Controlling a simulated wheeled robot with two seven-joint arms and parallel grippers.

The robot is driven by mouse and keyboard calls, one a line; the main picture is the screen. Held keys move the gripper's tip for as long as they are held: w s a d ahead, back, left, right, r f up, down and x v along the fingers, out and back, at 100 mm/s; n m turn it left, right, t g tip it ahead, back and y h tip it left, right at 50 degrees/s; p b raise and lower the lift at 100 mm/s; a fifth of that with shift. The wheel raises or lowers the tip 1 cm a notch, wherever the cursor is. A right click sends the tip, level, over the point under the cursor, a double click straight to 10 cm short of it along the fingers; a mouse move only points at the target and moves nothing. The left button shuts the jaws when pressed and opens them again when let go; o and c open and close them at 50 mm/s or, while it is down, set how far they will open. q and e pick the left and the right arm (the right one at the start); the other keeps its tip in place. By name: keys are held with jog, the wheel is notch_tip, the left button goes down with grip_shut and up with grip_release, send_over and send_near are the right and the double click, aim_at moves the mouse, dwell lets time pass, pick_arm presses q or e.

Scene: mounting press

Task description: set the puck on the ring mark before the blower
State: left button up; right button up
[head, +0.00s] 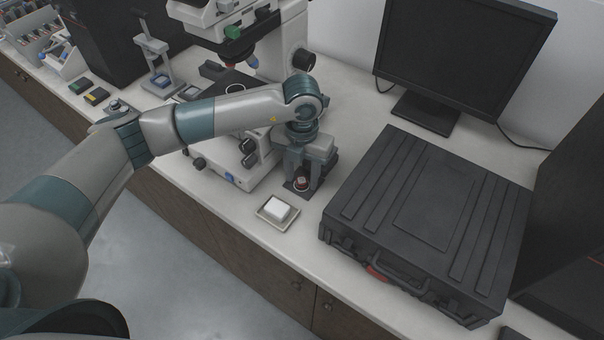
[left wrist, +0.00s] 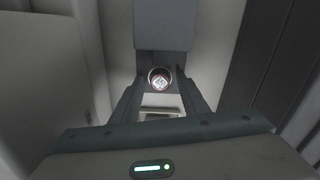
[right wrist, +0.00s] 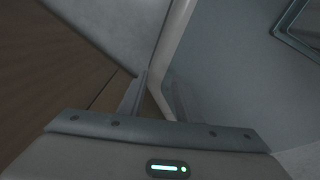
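The puck (head: 301,183) is a small round dark-red piece with a pale top, low beneath my left gripper, on or just above a dark patch. In the left wrist view the puck (left wrist: 161,78) lies between the fingertips, its bright face toward the camera. My left gripper (head: 303,171) points down; its fingers stand either side of the puck with what look like narrow gaps. A grey block (left wrist: 163,25) lies just beyond the puck; I cannot tell whether it is the blower. No ring mark can be made out. My right gripper (right wrist: 156,78) is open, with nothing held.
Bare counter lies near the front edge.

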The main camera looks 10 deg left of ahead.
aim_at(302, 179)
jog(key=shift+r, duration=0.1)
pick_arm(q)
jog(key=shift+r, duration=0.35)
notch_tip(302, 179, up, 5)
jog(key=shift+w+b, duration=0.1)
jog(key=shift+b, duration=0.6)
notch_tip(302, 179, up, 7)
jog(key=b, duration=0.1)
jog(key=shift+f, duration=0.2)
pick_arm(e)
jog(key=w+a+f+t, duration=0.1)
jog(key=w+a, duration=0.1)
jog(key=w, duration=0.4)
jog(key=shift+w+a+t+y, duration=0.3)
jog(key=shift+w+a+t, duration=0.05)
jog(key=shift+t, duration=0.05)
pick_arm(q)
jog(key=shift+c, duration=0.3)
